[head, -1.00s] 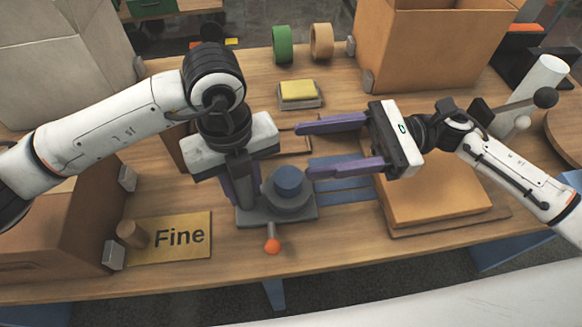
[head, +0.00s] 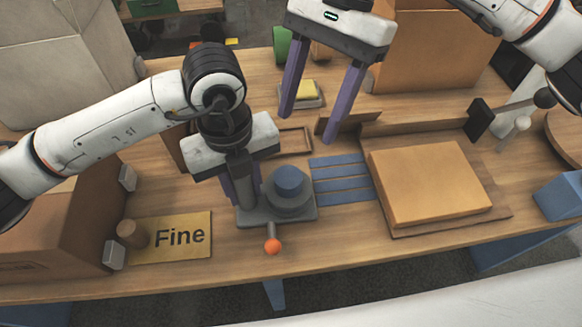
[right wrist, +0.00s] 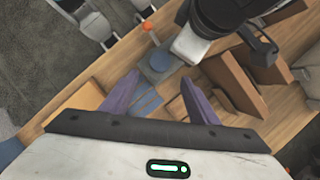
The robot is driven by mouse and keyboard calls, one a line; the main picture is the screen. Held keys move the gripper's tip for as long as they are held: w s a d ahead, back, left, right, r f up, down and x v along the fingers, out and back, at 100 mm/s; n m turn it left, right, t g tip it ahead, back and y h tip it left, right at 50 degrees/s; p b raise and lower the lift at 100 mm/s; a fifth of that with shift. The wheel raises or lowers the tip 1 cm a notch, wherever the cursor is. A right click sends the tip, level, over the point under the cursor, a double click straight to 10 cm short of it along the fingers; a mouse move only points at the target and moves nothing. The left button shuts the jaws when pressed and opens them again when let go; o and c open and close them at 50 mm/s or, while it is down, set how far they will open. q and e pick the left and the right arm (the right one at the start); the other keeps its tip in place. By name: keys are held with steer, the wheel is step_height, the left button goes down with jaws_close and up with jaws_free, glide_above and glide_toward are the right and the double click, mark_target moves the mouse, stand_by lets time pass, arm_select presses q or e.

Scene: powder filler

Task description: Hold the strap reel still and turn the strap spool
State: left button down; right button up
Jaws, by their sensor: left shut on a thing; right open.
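The strap reel (head: 248,217) is a grey base on the table. The strap spool (head: 288,182) sits on it, a blue cylinder above a grey round body, with an orange-tipped handle (head: 272,246) pointing to the front. My left gripper (head: 241,190) points down and is shut on the left part of the reel; the grip itself is partly hidden. My right gripper (head: 310,128) is open and empty, raised behind and above the reel, apart from it. In the right wrist view the spool (right wrist: 160,60) shows beyond and between its purple fingers.
Blue straps (head: 342,180) lie right of the reel, leading to a flat cardboard box (head: 425,183). A "Fine" plate (head: 182,236) with a wooden knob lies left. A yellow block (head: 306,90) stands behind. Large boxes stand left and back right (head: 430,55).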

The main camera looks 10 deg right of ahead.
mark_target(290, 175)
steer(key=x, duration=1.1)
steer(key=shift+f, duration=0.35)
steer(key=c, duration=1)
